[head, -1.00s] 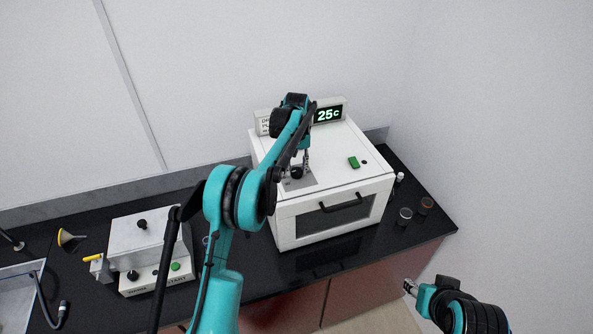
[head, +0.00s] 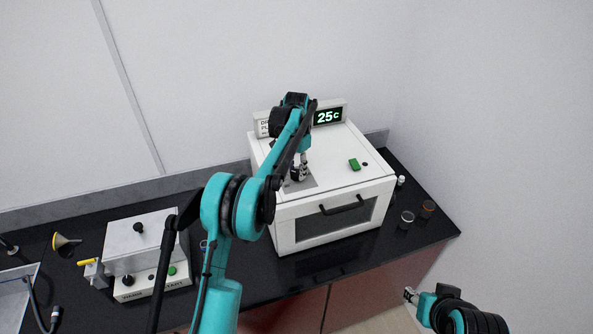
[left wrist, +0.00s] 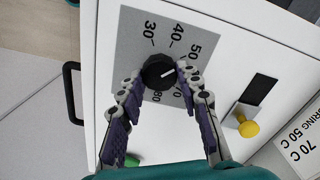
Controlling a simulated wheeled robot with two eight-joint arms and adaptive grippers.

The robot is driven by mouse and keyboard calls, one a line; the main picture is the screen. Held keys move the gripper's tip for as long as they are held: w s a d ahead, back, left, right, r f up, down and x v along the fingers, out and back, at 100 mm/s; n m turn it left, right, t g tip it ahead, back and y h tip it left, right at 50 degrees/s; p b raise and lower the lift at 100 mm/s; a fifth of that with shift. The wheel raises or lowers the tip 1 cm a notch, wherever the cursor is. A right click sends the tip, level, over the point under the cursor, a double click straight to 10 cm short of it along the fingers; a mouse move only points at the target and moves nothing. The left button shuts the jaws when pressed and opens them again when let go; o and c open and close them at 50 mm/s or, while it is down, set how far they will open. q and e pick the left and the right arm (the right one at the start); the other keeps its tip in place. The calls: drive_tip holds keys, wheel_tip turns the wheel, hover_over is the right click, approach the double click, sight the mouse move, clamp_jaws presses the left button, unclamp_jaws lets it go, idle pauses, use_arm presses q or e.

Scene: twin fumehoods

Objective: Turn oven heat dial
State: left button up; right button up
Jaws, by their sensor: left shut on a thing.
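The white oven (head: 330,175) stands on the black counter, and its display (head: 327,117) reads 25c. Its black heat dial (left wrist: 157,72) sits on a grey scale plate (left wrist: 133,40) on top, with a white pointer line aimed toward the picture's right, where a finger hides part of the scale. My left gripper (head: 299,176) is over the plate; in the left wrist view its fingers (left wrist: 158,77) lie on both sides of the dial, shut on it. In the head view the gripper largely hides the dial. My right gripper (head: 410,295) is apart, low at the right; its jaw opening is unclear.
A green button (head: 354,165) is on the oven top, and a handle (head: 342,205) is on its front door. Small glass vessels (head: 407,219) stand right of the oven. A grey device (head: 140,245) with a dial and green button stands left. A yellow knob (left wrist: 248,128) is near the plate.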

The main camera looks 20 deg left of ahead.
sight(296, 172)
use_arm(q)
drive_tip(key=shift+m, duration=0.6)
drive_tip(key=o, duration=1.2)
drive_tip(key=shift+c, duration=0.2)
wheel_tip(296, 172, up, 12)
